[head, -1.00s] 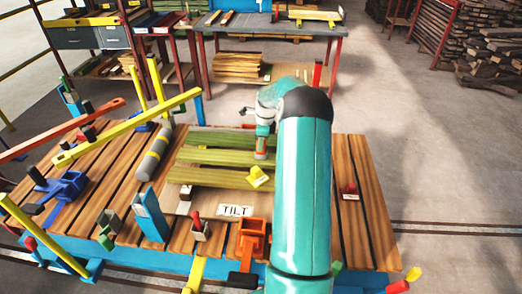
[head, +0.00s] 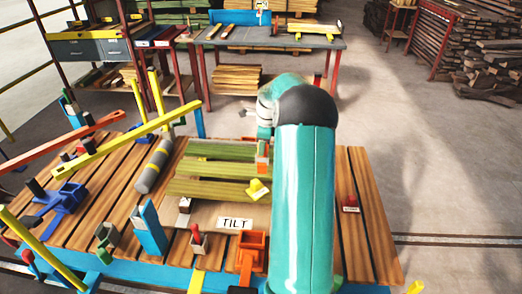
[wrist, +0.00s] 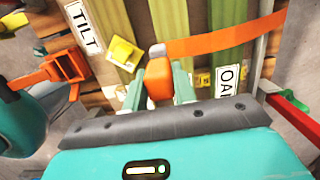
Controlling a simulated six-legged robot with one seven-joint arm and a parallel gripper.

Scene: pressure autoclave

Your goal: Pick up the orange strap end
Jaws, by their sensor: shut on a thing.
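The orange strap end (wrist: 159,82) is a small orange block in the wrist view, with a grey piece just beyond it. My gripper (wrist: 159,88) is shut on it, with one teal finger on each side. An orange strap (wrist: 225,38) runs right from near the grey piece, across the green boards. In the head view my gripper (head: 262,157) is low over the right end of the green boards (head: 212,168), largely hidden by my arm.
A yellow block (wrist: 124,54) and a TILT label (wrist: 84,27) lie close by. An orange bracket (head: 252,250) stands at the table's front edge. Yellow and orange bars cross the left side of the slatted table (head: 357,200). The table's right side is mostly clear.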

